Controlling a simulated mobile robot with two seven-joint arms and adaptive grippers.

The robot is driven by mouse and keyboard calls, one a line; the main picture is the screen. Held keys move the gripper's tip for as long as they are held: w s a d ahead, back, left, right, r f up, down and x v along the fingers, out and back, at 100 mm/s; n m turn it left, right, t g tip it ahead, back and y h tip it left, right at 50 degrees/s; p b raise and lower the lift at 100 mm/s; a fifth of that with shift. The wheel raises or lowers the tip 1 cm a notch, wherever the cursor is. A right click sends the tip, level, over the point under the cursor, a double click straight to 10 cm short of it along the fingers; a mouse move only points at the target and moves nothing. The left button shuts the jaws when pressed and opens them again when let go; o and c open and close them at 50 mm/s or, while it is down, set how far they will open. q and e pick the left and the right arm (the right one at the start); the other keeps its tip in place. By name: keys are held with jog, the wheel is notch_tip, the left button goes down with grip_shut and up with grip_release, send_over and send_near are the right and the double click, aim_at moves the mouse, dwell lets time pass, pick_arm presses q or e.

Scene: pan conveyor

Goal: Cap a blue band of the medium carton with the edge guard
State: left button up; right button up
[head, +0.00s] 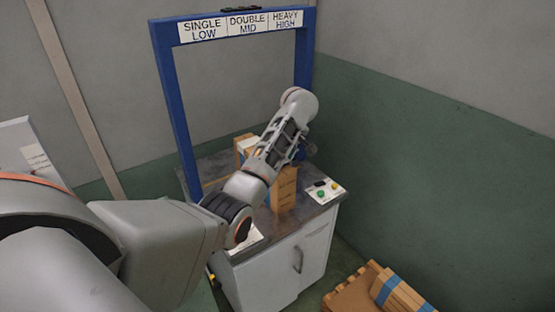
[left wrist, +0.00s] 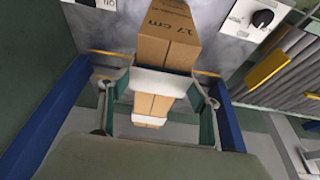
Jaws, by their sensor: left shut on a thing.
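The brown carton (head: 286,190) stands on the worktop under the blue frame, partly hidden by my left arm. In the left wrist view the carton (left wrist: 168,40) shows a "17 cm" print. My left gripper (left wrist: 163,94) has its fingers on either side of a white piece (left wrist: 165,83), which looks like the edge guard, and is shut on it. The piece lies across the carton in this view; I cannot tell whether it touches. A second white piece (left wrist: 149,121) shows lower down. In the head view my arm hides the fingertips. No blue band shows clearly on this carton. My right gripper is not in view.
The blue frame (head: 176,110) bears a sign (head: 238,26) reading single, double and heavy. A button panel (head: 325,191) sits at the worktop's right. Blue-banded cartons (head: 402,293) lie on a pallet at lower right. Rollers (left wrist: 285,65) show in the wrist view.

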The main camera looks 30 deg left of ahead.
pick_arm(q)
jog(key=shift+f, duration=0.6)
jog(key=o, duration=0.8)
jog(key=shift+o, duration=0.2)
jog(key=v, duration=1.2)
jog(key=shift+s, duration=0.1)
